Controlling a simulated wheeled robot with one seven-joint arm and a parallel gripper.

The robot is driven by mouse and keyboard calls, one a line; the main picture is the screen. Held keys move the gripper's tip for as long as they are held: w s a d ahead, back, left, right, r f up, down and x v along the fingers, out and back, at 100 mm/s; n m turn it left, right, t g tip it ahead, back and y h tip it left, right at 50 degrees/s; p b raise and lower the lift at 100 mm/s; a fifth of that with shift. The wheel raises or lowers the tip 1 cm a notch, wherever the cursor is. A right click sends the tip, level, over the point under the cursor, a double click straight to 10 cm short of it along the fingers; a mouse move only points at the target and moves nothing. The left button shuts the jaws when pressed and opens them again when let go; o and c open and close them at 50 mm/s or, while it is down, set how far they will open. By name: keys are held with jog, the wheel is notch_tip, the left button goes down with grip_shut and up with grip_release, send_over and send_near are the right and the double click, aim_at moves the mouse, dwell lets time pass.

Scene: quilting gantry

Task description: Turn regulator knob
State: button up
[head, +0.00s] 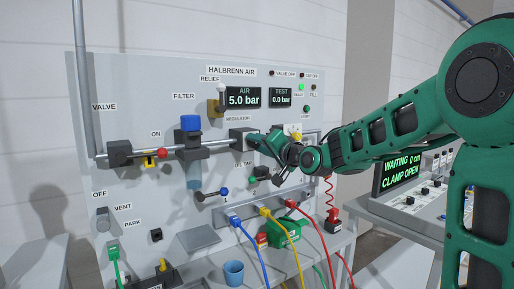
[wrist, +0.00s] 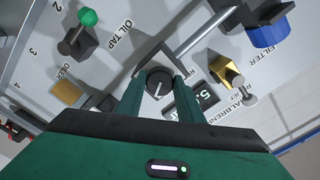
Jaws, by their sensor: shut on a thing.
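The regulator knob (wrist: 158,84) is round and dark with a white pointer line, and shows between my fingers in the wrist view. My gripper (wrist: 160,80) is shut on the knob, one finger on each side. In the head view my gripper (head: 260,142) reaches the panel from the right, by the dark regulator block (head: 240,141) under the REGULATOR label; the knob is hidden there. The AIR display (head: 243,97) above reads 5.0 bar; part of it shows in the wrist view (wrist: 206,97).
A blue-topped filter (head: 191,124) and a red-knobbed valve (head: 162,154) are on the pipe to the left. The yellow relief part (head: 216,108) is close above. The green-knobbed oil tap (wrist: 87,17) is beside my gripper. Hoses and a blue cup (head: 233,272) are below.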

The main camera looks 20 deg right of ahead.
jog(key=shift+d, duration=0.25)
jog(key=o, duration=1.1)
jog(key=shift+a, duration=0.1)
jog(key=v, duration=1)
jog(key=shift+s, duration=0.3)
jog(key=shift+f, duration=0.1)
